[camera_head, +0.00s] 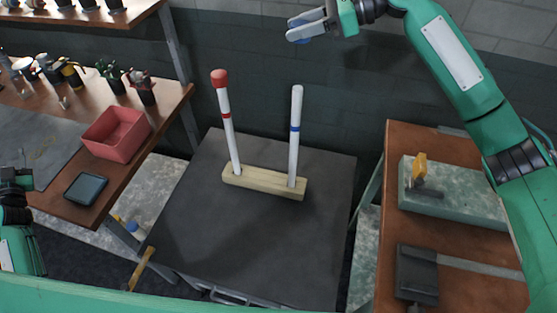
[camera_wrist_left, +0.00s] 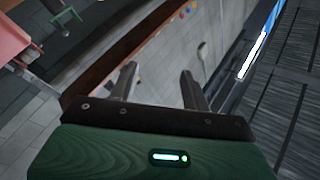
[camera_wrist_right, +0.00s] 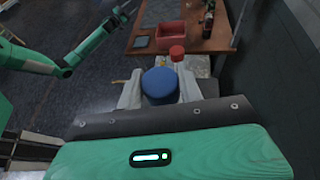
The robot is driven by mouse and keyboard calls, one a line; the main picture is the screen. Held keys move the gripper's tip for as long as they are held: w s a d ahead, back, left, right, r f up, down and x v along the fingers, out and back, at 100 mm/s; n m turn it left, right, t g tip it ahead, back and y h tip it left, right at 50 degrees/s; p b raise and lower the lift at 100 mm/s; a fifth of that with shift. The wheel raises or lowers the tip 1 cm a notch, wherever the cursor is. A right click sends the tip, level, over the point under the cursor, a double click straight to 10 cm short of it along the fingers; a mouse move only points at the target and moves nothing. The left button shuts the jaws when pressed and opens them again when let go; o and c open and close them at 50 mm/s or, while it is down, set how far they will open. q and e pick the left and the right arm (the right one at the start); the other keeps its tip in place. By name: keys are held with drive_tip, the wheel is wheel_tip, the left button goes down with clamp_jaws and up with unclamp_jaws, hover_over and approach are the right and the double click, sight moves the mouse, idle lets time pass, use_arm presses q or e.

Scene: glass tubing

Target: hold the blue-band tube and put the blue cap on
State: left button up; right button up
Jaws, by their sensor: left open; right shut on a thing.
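The blue-band tube (camera_head: 296,108) is white and stands upright in the right end of a wooden block (camera_head: 264,182). Its top shows no cap. A red-band tube (camera_head: 229,132) with a red cap (camera_head: 220,78) stands in the left end. My right gripper (camera_head: 308,26) is raised above and beyond the tubes, shut on the blue cap (camera_wrist_right: 160,85), which sits between its fingers in the right wrist view. My left gripper (camera_wrist_left: 158,86) is open and empty, away from the tubes; only part of that arm shows at the left edge of the head view.
The block stands on a dark table (camera_head: 245,255) with clear room around it. At left, a bench holds a red bin (camera_head: 116,132) and a dark tablet (camera_head: 86,188). At right, a brown bench (camera_head: 390,225) holds a stone slab (camera_head: 460,200) and a dark tool.

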use_arm(q)
drive_tip(key=w+d+n, duration=0.3)
drive_tip(key=d, duration=0.3)
drive_tip(key=n+h, duration=1.8)
drive_tip(key=n, duration=1.1)
approach(296, 148)
wheel_tip(296, 148, down, 3)
drive_tip(key=w, duration=0.2)
drive_tip(key=shift+g, duration=0.4)
drive_tip(key=x, duration=1.1)
drive_tip(key=shift+w+a, duration=0.1)
drive_tip(key=shift+a, duration=0.1)
